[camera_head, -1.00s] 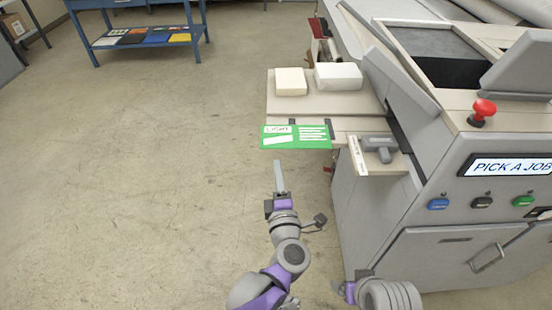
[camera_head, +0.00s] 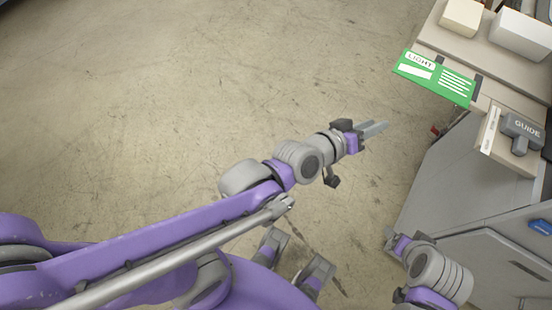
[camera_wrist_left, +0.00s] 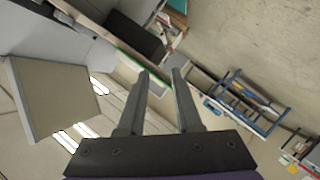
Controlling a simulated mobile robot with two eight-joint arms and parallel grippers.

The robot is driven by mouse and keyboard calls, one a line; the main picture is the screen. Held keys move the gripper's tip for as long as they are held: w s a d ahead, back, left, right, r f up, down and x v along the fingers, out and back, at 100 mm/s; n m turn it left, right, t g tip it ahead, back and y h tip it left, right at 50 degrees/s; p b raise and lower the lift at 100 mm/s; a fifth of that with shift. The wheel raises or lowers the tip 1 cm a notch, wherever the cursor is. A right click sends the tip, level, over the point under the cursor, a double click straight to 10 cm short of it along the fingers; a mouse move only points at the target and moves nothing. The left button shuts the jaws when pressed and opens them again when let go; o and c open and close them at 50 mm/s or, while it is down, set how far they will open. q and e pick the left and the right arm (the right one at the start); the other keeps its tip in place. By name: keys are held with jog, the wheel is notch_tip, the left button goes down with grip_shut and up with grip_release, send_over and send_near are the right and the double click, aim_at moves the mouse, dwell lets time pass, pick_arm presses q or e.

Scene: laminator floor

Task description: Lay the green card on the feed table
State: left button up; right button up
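The green card (camera_head: 433,78), marked LIGHT, lies along the left edge of the beige feed table (camera_head: 468,52), with part of it sticking out past that edge. A thin green edge, probably the card, shows beyond my fingers in the left wrist view (camera_wrist_left: 130,79). My left gripper (camera_head: 383,128) is below and left of the card, apart from it. Its two fingers stand apart with nothing between them in the left wrist view (camera_wrist_left: 160,76). My right gripper (camera_head: 391,238) is low by the machine's grey side; its fingers are too unclear to read.
Two pale blocks, one smaller (camera_head: 463,17) and one larger (camera_head: 520,35), sit on the table behind the card. A grey piece marked GUIDE (camera_head: 521,128) stands in front of it. The grey machine body (camera_head: 450,185) lies below. The floor at left is clear.

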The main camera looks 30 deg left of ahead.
pick_arm(q)
jog(key=s+a+f+m+g+y, duration=0.2)
jog(key=s+a+f+g+y, duration=0.1)
jog(key=s+a, duration=0.4)
jog(key=s+a+f+m+g+y, duration=0.2)
jog(key=s+a+f+g, duration=0.3)
jog(key=s+a+f, duration=0.3)
jog(key=shift+s+a+y, duration=0.2)
jog(key=shift+a+y, duration=0.15)
jog(key=shift+y, duration=0.05)
